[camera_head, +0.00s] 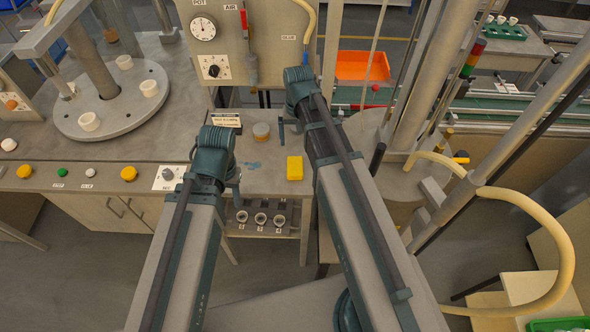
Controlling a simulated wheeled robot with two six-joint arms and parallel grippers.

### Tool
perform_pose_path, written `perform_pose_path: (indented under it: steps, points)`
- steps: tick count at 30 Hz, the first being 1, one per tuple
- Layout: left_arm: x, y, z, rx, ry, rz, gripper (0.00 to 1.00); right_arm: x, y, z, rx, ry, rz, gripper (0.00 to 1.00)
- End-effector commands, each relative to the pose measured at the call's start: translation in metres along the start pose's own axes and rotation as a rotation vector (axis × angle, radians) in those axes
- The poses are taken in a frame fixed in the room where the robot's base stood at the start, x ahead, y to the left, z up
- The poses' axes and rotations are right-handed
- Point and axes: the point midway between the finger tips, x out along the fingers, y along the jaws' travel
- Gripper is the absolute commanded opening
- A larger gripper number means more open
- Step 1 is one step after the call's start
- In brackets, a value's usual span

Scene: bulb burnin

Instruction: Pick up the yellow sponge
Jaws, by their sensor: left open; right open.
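The yellow sponge (295,168) lies flat on the grey workbench (262,183) near its front edge, between my two arms. My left gripper (236,184) is to the left of the sponge, apart from it, and partly hidden behind its own wrist. My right gripper (283,128) is beyond the sponge, above the bench and apart from it. Both grippers are open, and I see nothing held in either. The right forearm passes close to the right side of the sponge in the picture.
A small round tin (261,131) and a blue cloth-like patch (253,165) are on the bench left of the sponge. A panel with a gauge (203,27) rises behind. A round turntable (111,103) with white cups stands left. Several cylindrical parts sit on a lower shelf (261,218).

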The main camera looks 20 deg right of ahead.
Motion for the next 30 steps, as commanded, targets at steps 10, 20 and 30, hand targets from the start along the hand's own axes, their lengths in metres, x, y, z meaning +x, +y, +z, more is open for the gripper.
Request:
perform_pose_path:
  steps: [10, 20, 30]
  points:
    - [0.055, 0.005, -0.003, -0.002, 0.0, 0.0, 0.5, 0.056, -0.001, 0.0, -0.001, 0.0, 0.0, 1.0]
    - [0.069, 0.007, -0.004, -0.002, 0.0, 0.0, 0.5, 0.07, -0.001, 0.001, -0.001, 0.0, 0.0, 1.0]
    - [0.093, 0.009, -0.005, -0.002, 0.0, 0.0, 0.5, 0.093, -0.005, 0.004, -0.002, 0.0, 0.0, 1.0]
